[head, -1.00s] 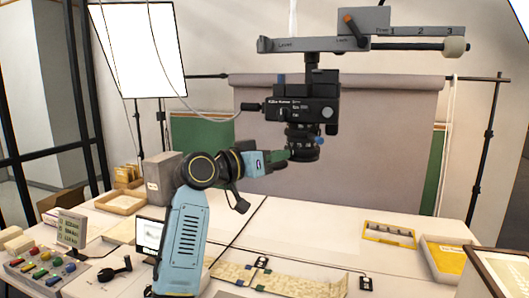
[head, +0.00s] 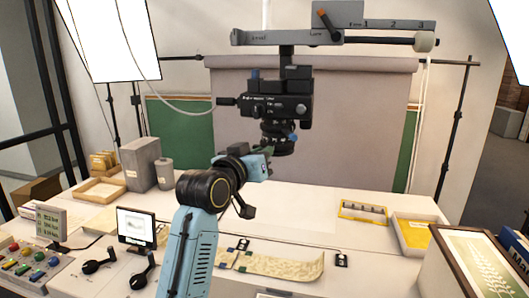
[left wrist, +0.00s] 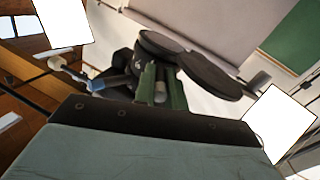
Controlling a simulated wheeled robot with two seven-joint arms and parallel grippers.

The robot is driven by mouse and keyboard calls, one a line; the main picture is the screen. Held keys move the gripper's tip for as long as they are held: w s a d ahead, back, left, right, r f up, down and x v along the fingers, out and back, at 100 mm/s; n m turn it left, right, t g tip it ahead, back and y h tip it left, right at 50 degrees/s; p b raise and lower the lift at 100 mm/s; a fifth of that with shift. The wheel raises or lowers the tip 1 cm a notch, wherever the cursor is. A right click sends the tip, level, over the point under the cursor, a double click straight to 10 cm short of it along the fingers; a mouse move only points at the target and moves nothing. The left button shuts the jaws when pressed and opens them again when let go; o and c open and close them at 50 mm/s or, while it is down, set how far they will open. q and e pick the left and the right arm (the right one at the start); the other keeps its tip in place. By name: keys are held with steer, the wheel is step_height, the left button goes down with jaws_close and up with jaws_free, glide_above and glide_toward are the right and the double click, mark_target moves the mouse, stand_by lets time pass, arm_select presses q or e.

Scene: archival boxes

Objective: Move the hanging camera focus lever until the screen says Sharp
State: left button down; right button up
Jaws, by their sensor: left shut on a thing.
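The black hanging camera (head: 278,105) points its lens (head: 278,138) down over the white table. My right gripper is not in view.
A rail with a numbered scale (head: 340,38) is above the camera. A patterned strip (head: 272,265) lies below on the table. Yellow trays (head: 363,212) are at the right. Grey boxes (head: 140,165) and a button panel (head: 25,262) are at the left.

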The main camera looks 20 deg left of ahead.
arm_select(q)
steer(key=c, duration=1.5)
jaws_free()
steer(key=shift+o, duration=0.2)
steer(key=b+v, duration=0.1)
steer(key=v, duration=1.2)
steer(key=shift+s+b, duration=0.2)
steer(key=shift+b, duration=0.15)
steer(key=shift+a, duration=0.1)
